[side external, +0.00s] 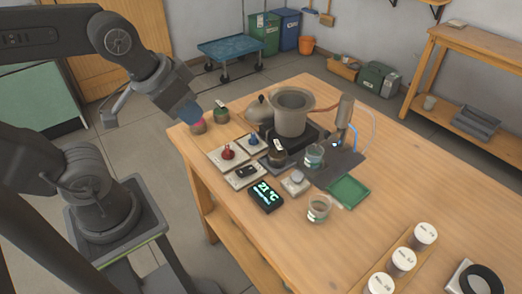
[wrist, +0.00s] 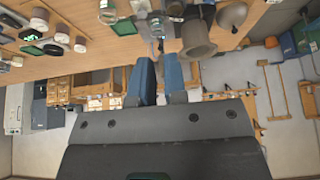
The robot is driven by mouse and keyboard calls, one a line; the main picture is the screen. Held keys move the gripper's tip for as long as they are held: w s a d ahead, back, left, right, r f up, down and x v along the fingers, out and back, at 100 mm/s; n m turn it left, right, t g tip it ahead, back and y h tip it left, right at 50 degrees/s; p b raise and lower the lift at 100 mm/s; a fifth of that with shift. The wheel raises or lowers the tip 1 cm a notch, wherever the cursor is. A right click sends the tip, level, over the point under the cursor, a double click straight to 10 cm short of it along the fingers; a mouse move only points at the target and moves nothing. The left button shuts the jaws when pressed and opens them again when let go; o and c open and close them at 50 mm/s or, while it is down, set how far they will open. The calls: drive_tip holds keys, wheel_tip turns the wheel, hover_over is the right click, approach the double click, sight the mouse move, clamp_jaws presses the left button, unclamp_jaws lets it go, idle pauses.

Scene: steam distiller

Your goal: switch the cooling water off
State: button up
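A blue-topped knob on a pale plate (side external: 253,140) and a red knob on a similar plate (side external: 227,153) stand near the table's left edge in the side view. A third plate in front carries a black switch (side external: 246,171). Their labels are too small to read, so I cannot tell which one sets the cooling water. My gripper (side external: 188,110) is in the air to the left of these controls, touching none. In the wrist view my gripper's two blue fingers (wrist: 159,80) stand apart with a narrow gap and nothing between them.
The distiller pot (side external: 291,112) stands behind the controls. A display (side external: 265,195) reads 21 °C. Glass beakers (side external: 319,208) and a green tray (side external: 348,191) stand to the right. The table's right middle is clear.

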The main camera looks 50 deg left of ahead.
sight(251, 168)
drive_tip(key=o, duration=0.8)
drive_tip(key=w+f+g, duration=0.1)
drive_tip(key=w, duration=0.2)
drive_tip(key=w+a+f+g, duration=0.1)
drive_tip(key=w+f, duration=0.1)
drive_tip(key=w, duration=0.1)
drive_tip(key=w+f+g, duration=0.1)
drive_tip(key=w, duration=0.2)
drive_tip(key=shift+w+a+f, duration=0.15)
drive_tip(key=shift+a+f, duration=0.2)
drive_tip(key=shift+a, duration=0.05)
drive_tip(key=shift+c, duration=0.2)
drive_tip(key=shift+o, duration=0.3)
drive_tip(key=w+a+f+g, duration=0.2)
drive_tip(key=w+f, duration=0.4)
drive_tip(key=f, duration=0.3)
drive_tip(key=shift+w+a, duration=0.15)
drive_tip(key=shift+w, duration=0.15)
drive_tip(key=shift+g, duration=0.3)
drive_tip(key=f, duration=1.4)
drive_tip(key=shift+w+a+f, duration=0.1)
drive_tip(key=shift+w+f, duration=0.1)
drive_tip(key=shift+f, duration=0.1)
